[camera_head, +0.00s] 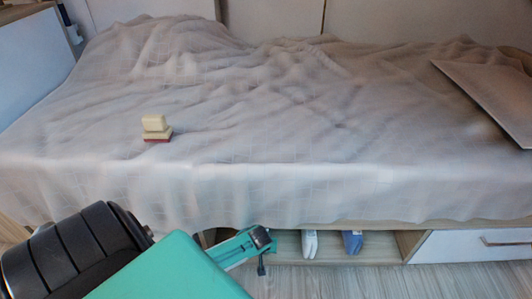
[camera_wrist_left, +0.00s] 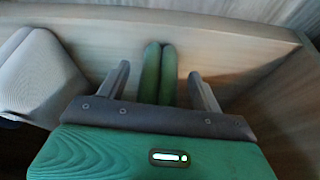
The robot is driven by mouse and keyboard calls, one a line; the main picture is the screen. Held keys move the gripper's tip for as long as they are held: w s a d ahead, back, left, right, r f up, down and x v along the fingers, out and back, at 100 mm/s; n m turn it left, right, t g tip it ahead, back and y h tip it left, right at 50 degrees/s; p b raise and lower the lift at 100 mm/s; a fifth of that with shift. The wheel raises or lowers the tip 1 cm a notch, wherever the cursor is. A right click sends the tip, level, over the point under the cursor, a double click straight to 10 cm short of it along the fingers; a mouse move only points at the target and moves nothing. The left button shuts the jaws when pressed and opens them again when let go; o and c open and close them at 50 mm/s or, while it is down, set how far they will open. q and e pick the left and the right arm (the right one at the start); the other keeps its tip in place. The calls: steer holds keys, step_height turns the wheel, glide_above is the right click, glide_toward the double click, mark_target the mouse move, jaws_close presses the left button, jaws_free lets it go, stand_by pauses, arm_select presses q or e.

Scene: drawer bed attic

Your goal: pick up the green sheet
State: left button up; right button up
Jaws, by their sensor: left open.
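The green sheet (camera_wrist_left: 151,72) shows in the left wrist view as a folded, rounded green bundle with two lobes, standing in a wooden compartment. My left gripper (camera_wrist_left: 158,70) is open, with one finger on each side of the green sheet and a visible gap on both sides. The sheet's lower part is hidden behind the gripper's body. In the head view my left gripper (camera_head: 261,266) reaches down at the open shelf under the bed, and I cannot make out the green sheet there. My right gripper is not in view.
A pale rounded item (camera_wrist_left: 38,75) lies left of the gripper. The compartment has wooden walls. On the open shelf stand a white item (camera_head: 310,243) and a blue item (camera_head: 352,241). A drawer (camera_head: 460,246) is at right. A stamp-like block (camera_head: 155,127) sits on the bed (camera_head: 240,185).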

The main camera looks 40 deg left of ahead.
arm_select(q)
steer(key=shift+w+a+f, duration=0.1)
steer(key=shift+w+f, duration=0.05)
steer(key=shift+f, duration=0.2)
steer(key=c, duration=1.3)
steer(key=shift+r, duration=0.1)
